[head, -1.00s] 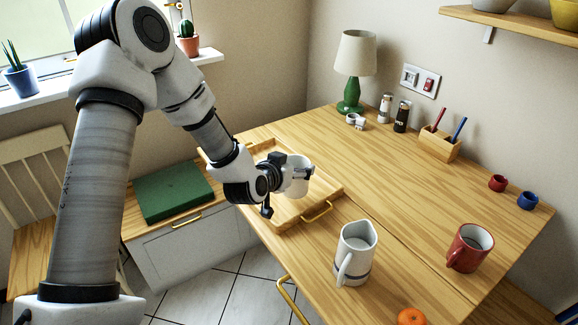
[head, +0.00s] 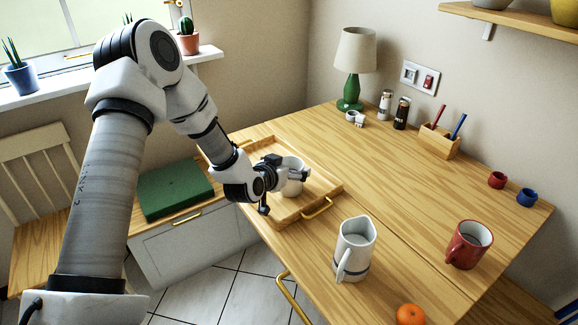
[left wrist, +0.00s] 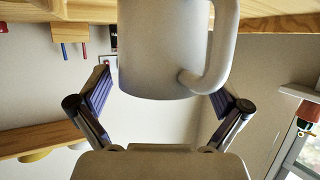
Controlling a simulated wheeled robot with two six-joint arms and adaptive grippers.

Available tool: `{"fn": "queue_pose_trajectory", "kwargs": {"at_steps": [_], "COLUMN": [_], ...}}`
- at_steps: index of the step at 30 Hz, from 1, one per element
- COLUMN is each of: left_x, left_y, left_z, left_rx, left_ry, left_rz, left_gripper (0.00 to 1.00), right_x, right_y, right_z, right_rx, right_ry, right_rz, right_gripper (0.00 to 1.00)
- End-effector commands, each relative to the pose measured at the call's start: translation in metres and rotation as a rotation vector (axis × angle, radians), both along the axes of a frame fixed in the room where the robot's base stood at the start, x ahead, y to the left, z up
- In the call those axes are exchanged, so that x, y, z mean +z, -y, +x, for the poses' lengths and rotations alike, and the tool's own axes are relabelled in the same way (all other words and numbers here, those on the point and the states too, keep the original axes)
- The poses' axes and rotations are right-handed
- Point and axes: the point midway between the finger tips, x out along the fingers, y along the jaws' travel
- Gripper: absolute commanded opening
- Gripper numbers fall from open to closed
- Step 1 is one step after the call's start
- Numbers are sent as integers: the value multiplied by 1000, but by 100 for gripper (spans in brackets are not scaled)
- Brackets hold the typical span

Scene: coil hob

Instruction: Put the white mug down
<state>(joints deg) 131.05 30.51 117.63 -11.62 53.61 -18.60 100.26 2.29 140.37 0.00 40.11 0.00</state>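The white mug (head: 291,183) stands upright on the wooden tray (head: 326,187), as far as the head view shows. My left gripper (head: 289,167) is at the mug, with its fingers on either side. In the left wrist view, which is upside down, the mug (left wrist: 160,55) fills the middle with its handle to the right. The left gripper's fingers (left wrist: 160,92) are spread, with a narrow gap beside the mug on the left. The mug's base is out of frame there. My right gripper is not in view.
A white pitcher (head: 354,252), a red mug (head: 468,245) and an orange fruit (head: 410,314) stand nearer the front of the table. A green lamp (head: 350,90) and a pen holder (head: 440,141) are at the back. The table's middle is clear.

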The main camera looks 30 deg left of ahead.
Motion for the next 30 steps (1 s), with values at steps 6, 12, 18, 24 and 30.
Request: {"fn": "queue_pose_trajectory", "kwargs": {"at_steps": [6,12,18,24,30], "left_x": [4,17,38,49,49], "left_y": [0,2,6,9,9], "left_z": [0,-29,-78,-107,-111], "left_rx": [0,2,3,1,0], "left_ry": [1,1,1,0,1], "left_rz": [0,-7,-10,-5,0], "left_gripper": [100,100,100,100,100], "right_x": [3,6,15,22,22], "right_y": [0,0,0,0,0], "right_z": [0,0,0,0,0], "right_rx": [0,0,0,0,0], "right_ry": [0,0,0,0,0], "right_rz": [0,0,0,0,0], "right_gripper": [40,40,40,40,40]}}
